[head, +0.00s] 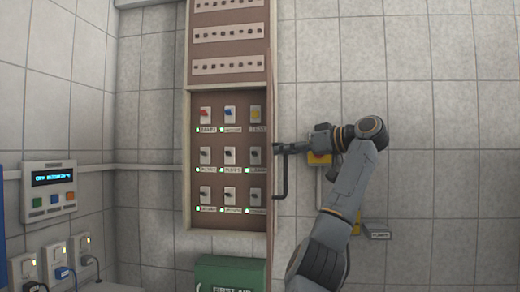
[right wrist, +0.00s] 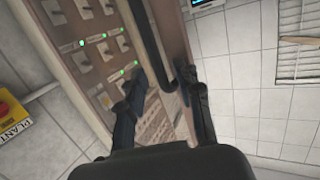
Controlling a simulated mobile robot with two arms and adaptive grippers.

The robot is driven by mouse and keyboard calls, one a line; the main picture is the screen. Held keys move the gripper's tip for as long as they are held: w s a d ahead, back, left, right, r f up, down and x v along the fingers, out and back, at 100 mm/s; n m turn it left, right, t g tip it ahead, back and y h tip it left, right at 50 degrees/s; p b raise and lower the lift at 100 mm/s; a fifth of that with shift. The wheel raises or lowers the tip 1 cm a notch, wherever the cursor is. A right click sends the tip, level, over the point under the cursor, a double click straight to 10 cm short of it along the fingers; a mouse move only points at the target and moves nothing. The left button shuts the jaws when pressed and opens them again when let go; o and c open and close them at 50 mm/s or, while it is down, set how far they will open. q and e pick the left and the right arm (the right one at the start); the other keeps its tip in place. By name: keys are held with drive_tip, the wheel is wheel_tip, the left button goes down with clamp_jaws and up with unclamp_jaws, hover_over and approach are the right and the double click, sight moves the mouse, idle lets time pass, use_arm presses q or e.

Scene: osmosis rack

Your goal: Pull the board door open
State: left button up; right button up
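The board (head: 186,160) is a brown wall cabinet with rows of switches showing inside. Its door (head: 269,190) appears as a thin brown strip seen almost edge-on along the board's right side, so it seems to stand out from the wall. A black bar handle (head: 286,178) is on the door's right side. My right gripper (head: 280,148) is at the handle's upper end. In the right wrist view the fingers of my right gripper (right wrist: 167,95) are spread apart, with the black handle (right wrist: 152,50) reaching between them. I cannot tell whether they touch it. My left gripper is out of view.
A green first aid box (head: 228,272) is below the board. A yellow and red switch box (head: 320,160) is behind my right wrist. A control panel (head: 50,191) and several sockets are on the left wall.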

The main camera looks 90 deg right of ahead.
drive_tip(key=s+d+p, duration=0.1)
drive_tip(key=s+p, duration=0.9)
drive_tip(key=s, duration=0.4)
drive_tip(key=shift+s+r, duration=0.3)
drive_tip(key=shift+r, duration=0.15)
idle(0.7)
